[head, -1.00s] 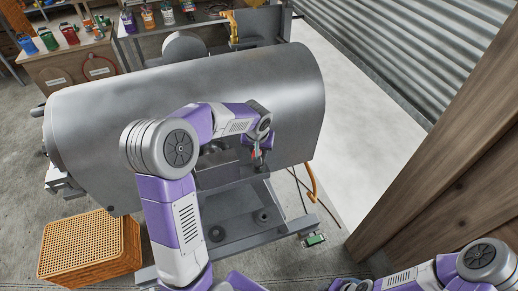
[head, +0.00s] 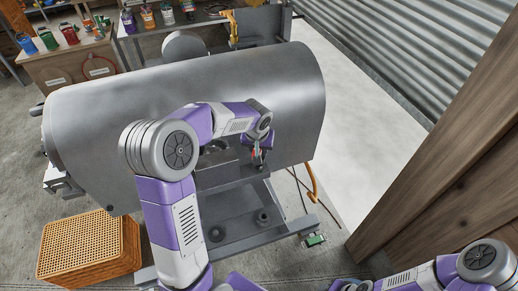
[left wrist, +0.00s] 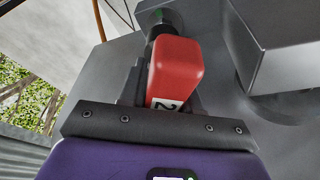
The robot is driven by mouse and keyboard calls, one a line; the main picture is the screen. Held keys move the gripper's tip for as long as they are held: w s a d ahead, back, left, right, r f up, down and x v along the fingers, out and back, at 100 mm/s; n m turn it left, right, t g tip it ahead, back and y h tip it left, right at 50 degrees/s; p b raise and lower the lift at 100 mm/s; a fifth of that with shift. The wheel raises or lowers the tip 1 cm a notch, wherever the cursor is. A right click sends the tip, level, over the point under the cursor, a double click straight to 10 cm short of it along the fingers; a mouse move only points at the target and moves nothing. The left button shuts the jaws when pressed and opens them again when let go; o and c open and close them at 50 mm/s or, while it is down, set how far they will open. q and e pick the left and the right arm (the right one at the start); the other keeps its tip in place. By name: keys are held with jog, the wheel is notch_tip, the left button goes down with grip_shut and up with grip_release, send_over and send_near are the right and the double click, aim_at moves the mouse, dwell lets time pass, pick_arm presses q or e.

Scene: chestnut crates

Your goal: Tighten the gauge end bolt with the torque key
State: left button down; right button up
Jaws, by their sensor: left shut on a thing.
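My left gripper (head: 258,152) is at the near face of the big grey cylinder machine (head: 110,115), toward its right end. It is shut on the red torque key (head: 253,153), of which the head view shows only a sliver. In the left wrist view the key's red block handle (left wrist: 178,65), marked with a "2", sits between the dark fingers (left wrist: 160,95). A dark round part with a green spot (left wrist: 160,22) shows just beyond the handle. I cannot tell whether it belongs to the key or the bolt. The gauge end bolt is not clearly visible. My right gripper is out of view.
A woven orange crate (head: 90,250) stands on the floor at lower left. A grey base frame (head: 235,215) lies below the cylinder. A wooden post (head: 450,150) rises at right. A bench (head: 75,72) with several coloured containers is at the back left.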

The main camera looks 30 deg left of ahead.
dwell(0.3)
pick_arm(q)
jog(key=shift+f+b, duration=1.5)
jog(key=shift+r, duration=0.1)
jog(key=shift+r+m+p, duration=0.1)
jog(key=shift+m+p, duration=0.45)
jog(key=shift+m, duration=0.05)
jog(key=shift+d+m+h+p, duration=0.1)
jog(key=shift+m+h+p, duration=0.5)
jog(key=shift+m+p, duration=1)
jog(key=shift+r+p, duration=0.9)
jog(key=shift+r, duration=0.8)
